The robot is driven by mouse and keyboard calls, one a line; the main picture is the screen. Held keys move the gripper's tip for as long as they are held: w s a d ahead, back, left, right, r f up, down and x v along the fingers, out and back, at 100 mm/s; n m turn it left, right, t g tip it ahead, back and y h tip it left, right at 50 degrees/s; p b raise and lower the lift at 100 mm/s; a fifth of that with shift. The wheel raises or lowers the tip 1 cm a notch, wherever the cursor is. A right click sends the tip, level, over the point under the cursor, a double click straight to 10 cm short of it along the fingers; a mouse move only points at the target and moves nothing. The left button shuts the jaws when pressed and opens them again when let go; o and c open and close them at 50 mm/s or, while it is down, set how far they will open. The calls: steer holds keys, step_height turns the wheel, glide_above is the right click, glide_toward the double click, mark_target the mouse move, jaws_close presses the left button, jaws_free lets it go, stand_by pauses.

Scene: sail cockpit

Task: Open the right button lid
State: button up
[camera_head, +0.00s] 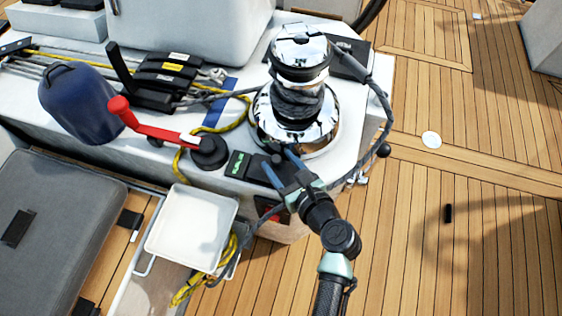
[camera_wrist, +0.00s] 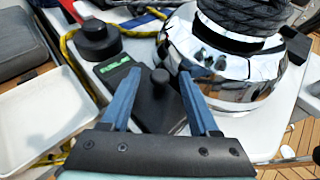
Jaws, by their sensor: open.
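In the head view the lid (camera_head: 257,168) shows partly behind my fingers. I cannot tell whether a finger touches the knob or lid.
A chrome winch (camera_head: 297,85) stands close behind and right. A red-handled lever (camera_head: 150,128) and white tray (camera_head: 193,225) are left. Yellow rope runs nearby.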

jaws_close()
stand_by(1.4)
